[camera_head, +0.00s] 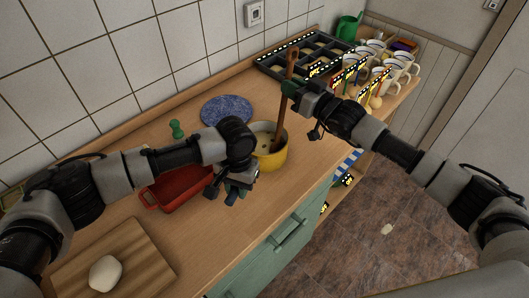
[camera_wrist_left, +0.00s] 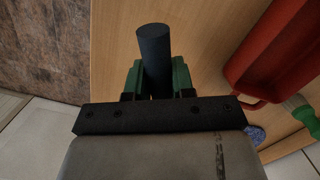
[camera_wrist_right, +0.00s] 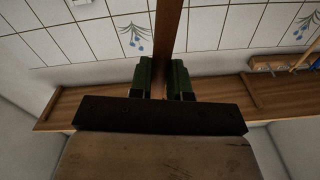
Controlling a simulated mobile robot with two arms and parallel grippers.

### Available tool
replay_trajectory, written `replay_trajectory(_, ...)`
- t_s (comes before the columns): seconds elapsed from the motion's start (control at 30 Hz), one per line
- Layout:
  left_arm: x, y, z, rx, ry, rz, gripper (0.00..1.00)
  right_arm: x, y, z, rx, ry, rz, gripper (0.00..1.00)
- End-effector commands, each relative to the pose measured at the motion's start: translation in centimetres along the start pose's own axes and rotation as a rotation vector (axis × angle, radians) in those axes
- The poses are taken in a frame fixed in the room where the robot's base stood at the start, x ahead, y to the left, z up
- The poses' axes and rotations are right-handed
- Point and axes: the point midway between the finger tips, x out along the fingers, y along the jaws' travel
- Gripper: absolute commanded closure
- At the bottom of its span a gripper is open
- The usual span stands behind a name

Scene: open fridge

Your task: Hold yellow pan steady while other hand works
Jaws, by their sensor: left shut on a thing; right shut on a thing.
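The yellow pan (camera_head: 273,160) stands on the wooden counter, with pale contents inside. My left gripper (camera_head: 238,188) is beside it at its near left. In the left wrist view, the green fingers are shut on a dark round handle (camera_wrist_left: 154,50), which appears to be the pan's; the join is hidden. My right gripper (camera_head: 290,90) is above and behind the pan, shut on a long brown wooden stick (camera_head: 281,120). The stick slants down into the pan, its lower end hidden inside. It also shows between the right fingers in the right wrist view (camera_wrist_right: 168,35).
A red baking dish (camera_head: 178,190) lies left of the pan, and a blue round mat (camera_head: 227,110) behind it. A cutting board (camera_head: 140,262) with a pale lump (camera_head: 105,273) is at front left. Several mugs (camera_head: 385,75) and a dark divided tray (camera_head: 300,60) fill the far end.

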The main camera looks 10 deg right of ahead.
Motion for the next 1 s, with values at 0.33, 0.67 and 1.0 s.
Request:
replay_trajectory(0.33, 0.0, 0.0, 0.0, 0.001, 0.001, 0.0, 1.0, 1.6, -1.2, 0.3, 0.004, 0.001, -0.002, 1.0)
replay_trajectory(0.67, 0.0, 0.0, 0.0, 0.0, 0.001, 0.0, 1.0, 1.6, -1.3, -0.1, 0.003, 0.001, -0.003, 1.0)
replay_trajectory(1.0, 0.0, 0.0, 0.0, 0.0, 0.001, 0.0, 1.0, 1.8, -1.2, -0.2, 0.003, 0.001, -0.003, 1.0)
